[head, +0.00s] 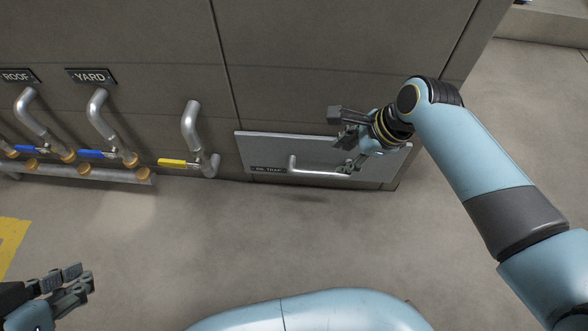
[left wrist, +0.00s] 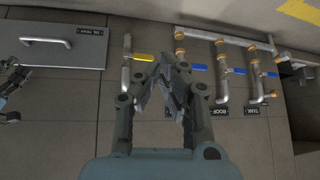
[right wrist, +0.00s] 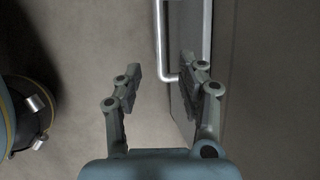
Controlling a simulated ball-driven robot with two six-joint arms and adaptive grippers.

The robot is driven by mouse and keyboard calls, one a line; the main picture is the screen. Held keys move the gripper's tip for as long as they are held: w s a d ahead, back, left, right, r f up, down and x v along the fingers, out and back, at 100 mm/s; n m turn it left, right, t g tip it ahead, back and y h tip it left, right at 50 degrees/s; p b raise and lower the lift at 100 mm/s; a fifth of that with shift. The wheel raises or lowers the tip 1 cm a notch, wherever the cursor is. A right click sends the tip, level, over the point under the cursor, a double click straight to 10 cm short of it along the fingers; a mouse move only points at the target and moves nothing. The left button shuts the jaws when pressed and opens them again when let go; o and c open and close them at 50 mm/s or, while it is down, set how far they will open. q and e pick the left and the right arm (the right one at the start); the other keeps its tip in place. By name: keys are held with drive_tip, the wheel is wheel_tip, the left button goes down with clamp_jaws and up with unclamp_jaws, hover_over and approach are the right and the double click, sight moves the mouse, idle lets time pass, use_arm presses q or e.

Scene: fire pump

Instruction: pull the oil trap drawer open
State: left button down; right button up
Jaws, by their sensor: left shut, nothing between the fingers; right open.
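The oil trap drawer (head: 262,148) is a grey panel low in the wall, with a dark label (head: 268,170) and a silver bar handle (head: 308,172). In the left wrist view the drawer (left wrist: 45,53) also shows. My right gripper (head: 347,160) is at the handle's right part, open. In the right wrist view the handle bar (right wrist: 159,35) runs between the spread fingers (right wrist: 161,75), touching neither clearly; the right finger overlaps the panel side. My left gripper (head: 78,281) is shut and empty, away from the drawer; it also shows in the left wrist view (left wrist: 174,58).
Left of the drawer, a silver pipe with a yellow-handled valve (head: 172,162) stands close by. Further left are pipes with blue-handled valves (head: 97,154) under ROOF and YARD signs (head: 91,77). The floor (head: 220,240) before the drawer is clear.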

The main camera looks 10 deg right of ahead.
sight(320, 172)
use_arm(q)
wheel_tip(320, 172, down, 4)
drive_tip(key=s+t+b, duration=0.2)
drive_tip(key=t+b, duration=0.2)
use_arm(e)
drive_tip(key=b+x, duration=0.1)
drive_tip(key=x, duration=0.7)
drive_tip(key=shift+s+f+b, duration=0.1)
drive_tip(key=shift+s+b, duration=0.05)
drive_tip(key=shift+b, duration=0.25)
drive_tip(key=shift+b+x, duration=0.9)
drive_tip(key=shift+x, duration=0.35)
use_arm(q)
drive_tip(key=w+d+r+m+t+h, duration=0.1)
drive_tip(key=w+r+t, duration=0.3)
drive_tip(key=r, duration=0.4)
drive_tip(key=w+d+r+m+t+h, duration=0.1)
drive_tip(key=w+r+t, duration=0.2)
drive_tip(key=r, duration=0.5)
drive_tip(key=w+d+r+m+t+h, duration=0.1)
drive_tip(key=w+r+t, duration=0.3)
drive_tip(key=r, duration=0.4)
drive_tip(key=shift+w+d+r+t+h, duration=0.15)
drive_tip(key=shift+w+r+t+h, duration=0.3)
drive_tip(key=shift+t, duration=0.25)
drive_tip(key=shift+s, duration=0.1)
use_arm(e)
clamp_jaws()
